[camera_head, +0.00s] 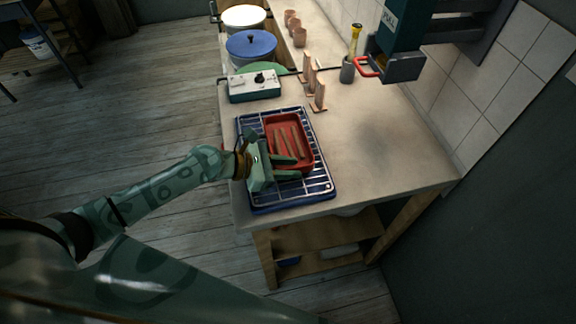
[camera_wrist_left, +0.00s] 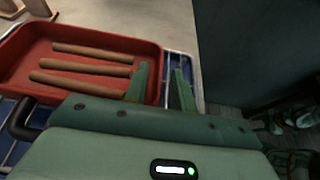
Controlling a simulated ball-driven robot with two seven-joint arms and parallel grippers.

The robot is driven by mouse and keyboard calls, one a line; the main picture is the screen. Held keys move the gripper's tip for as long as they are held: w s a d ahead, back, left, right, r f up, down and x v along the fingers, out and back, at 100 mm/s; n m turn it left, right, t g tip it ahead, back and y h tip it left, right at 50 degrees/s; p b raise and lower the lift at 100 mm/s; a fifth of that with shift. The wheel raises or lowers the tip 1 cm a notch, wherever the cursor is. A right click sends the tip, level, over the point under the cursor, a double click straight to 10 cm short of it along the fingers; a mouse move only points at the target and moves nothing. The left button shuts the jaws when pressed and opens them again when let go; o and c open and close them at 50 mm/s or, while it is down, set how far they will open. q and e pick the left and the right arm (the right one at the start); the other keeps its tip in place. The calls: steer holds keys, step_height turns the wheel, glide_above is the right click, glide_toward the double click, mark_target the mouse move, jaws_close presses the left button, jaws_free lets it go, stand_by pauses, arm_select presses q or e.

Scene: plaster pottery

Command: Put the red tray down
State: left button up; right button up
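The red tray (camera_head: 311,158) holds several thin brown sticks (camera_head: 287,142) and sits level on the wire rack (camera_head: 318,188) at the table's front left. It also shows in the left wrist view (camera_wrist_left: 90,34). My left gripper (camera_head: 297,167) is at the tray's near end. In the wrist view its two fingers (camera_wrist_left: 162,88) stand apart, one over the tray's inside and one outside, with the tray's edge between them. A gap shows between the fingers, and I see no firm contact. My right gripper is not in view.
A white-topped box with a black knob (camera_head: 258,85), a blue-lidded pot (camera_head: 251,46) and wooden stands (camera_head: 319,97) are behind. A cup with a yellow-handled tool (camera_head: 348,70) stands near the wall. The table's right side (camera_head: 390,150) is clear.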

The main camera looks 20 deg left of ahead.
arm_select(q)
steer(key=shift+r, duration=0.1)
steer(key=shift+s+a+r, duration=0.1)
steer(key=shift+s+a, duration=0.05)
steer(key=shift+a, duration=0.15)
steer(key=v, duration=1)
steer(key=shift+s, duration=0.15)
steer(key=shift+s+a+r, duration=0.3)
steer(key=shift+a, duration=0.15)
